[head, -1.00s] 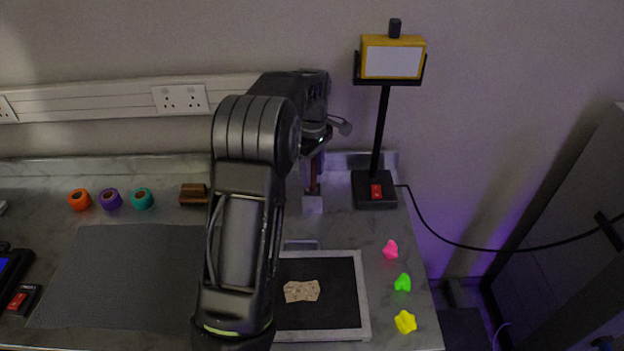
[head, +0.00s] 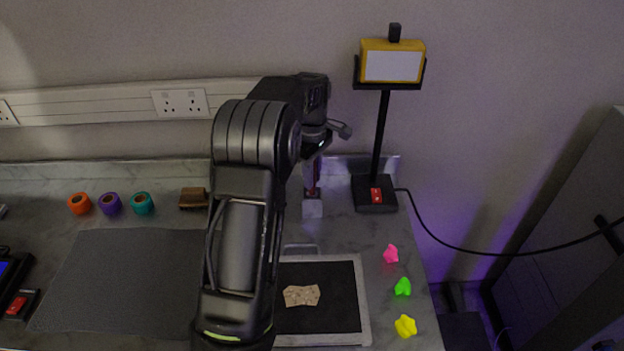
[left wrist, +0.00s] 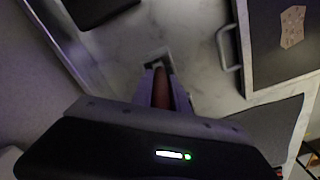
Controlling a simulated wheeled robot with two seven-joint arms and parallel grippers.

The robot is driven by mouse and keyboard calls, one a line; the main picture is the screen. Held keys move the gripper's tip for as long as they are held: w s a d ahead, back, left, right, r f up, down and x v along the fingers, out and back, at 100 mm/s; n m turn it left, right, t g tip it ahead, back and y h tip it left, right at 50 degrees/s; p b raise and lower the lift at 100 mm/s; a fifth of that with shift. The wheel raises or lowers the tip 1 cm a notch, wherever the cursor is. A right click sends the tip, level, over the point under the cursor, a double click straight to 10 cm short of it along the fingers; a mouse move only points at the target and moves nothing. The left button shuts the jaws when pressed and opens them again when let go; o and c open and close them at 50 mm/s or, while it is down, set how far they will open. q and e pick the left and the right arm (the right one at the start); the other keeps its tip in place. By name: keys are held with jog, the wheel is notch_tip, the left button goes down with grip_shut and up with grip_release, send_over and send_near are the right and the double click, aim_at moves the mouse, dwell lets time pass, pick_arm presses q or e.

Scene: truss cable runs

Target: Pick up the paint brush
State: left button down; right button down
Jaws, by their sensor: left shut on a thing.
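My left gripper (head: 312,182) reaches down at the back of the bench and is shut on a slim red-brown handle, which I take to be the paint brush (left wrist: 161,88). In the left wrist view the handle shows between the two fingers (left wrist: 163,98). In the head view only a thin reddish part shows by the fingers, just above a small pale block (head: 312,208). The brush's lower end is hidden, so I cannot tell whether it is still in the block. My right gripper is in neither view.
A lamp stand (head: 375,193) with a cable is right of the gripper. A framed dark tray (head: 365,300) with a tan piece lies in front. Pink, green and yellow pieces (head: 403,287) line the right edge. A brown brush-like block (head: 193,198) and coloured rolls (head: 110,203) are left.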

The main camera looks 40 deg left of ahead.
pick_arm(q)
notch_tip(320, 180, up, 10)
dwell(0.5)
jog(key=shift+a+f, duration=0.1)
dwell(0.4)
